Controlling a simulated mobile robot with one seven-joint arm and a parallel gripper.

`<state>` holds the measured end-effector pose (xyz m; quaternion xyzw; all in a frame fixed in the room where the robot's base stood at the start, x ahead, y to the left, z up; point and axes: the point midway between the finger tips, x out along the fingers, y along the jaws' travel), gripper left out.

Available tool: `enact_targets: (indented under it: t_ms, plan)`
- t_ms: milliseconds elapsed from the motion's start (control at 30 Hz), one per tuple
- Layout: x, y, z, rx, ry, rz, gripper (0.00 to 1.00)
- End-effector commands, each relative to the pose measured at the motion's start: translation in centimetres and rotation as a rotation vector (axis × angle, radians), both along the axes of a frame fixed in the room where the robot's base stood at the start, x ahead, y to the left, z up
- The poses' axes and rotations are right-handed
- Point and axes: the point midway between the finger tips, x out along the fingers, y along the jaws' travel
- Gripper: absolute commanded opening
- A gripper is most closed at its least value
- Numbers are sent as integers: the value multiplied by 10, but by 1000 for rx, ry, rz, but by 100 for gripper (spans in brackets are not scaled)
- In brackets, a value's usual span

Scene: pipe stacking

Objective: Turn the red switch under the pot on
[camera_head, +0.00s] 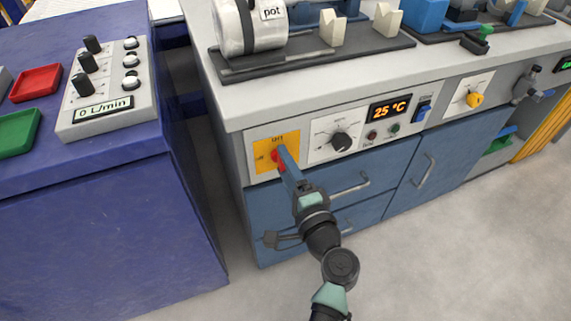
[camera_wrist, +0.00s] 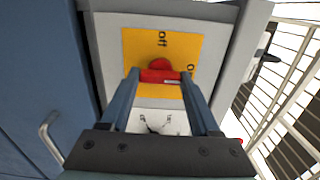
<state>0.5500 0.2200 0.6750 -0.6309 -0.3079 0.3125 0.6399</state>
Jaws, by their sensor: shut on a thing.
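The red switch (camera_wrist: 160,74) sits on a yellow plate (camera_wrist: 205,52) on the front panel of the bench. In the head view the red switch (camera_head: 275,158) is partly hidden by my gripper (camera_head: 281,154). In the wrist view my gripper (camera_wrist: 160,78) is shut on the red switch, with one finger at each end of its handle. The word "Off" shows on the plate beyond the switch, and another label at the plate's right is partly cut off. The pot (camera_head: 245,28), a white cylinder labelled "pot", lies on a dark base above the switch.
To the right of the plate are a black dial (camera_head: 341,141), a display (camera_head: 390,108) reading 25 °C and a blue rocker switch (camera_head: 424,111). Blue drawers with handles (camera_head: 350,187) are below. A blue table with a flow controller (camera_head: 108,85) stands left. Grey floor is open at right.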

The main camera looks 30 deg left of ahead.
Motion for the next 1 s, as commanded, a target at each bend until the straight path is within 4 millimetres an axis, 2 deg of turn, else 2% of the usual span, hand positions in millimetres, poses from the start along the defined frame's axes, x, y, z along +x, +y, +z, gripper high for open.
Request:
enact_targets:
  t_ms: [133, 167, 300, 333, 667, 867, 1000]
  plan:
    - [-1, 0, -1, 2, 6, 1, 7]
    - [-1, 0, -1, 2, 6, 1, 64]
    - [0, 0, -1, 2, 4, 0, 89]
    - [0, 0, -1, 2, 4, 0, 92]
    - [-2, -3, 0, 1, 2, -1, 92]
    - [-19, -25, 1, 0, 4, -4, 92]
    - [-39, -51, 1, 1, 6, -4, 92]
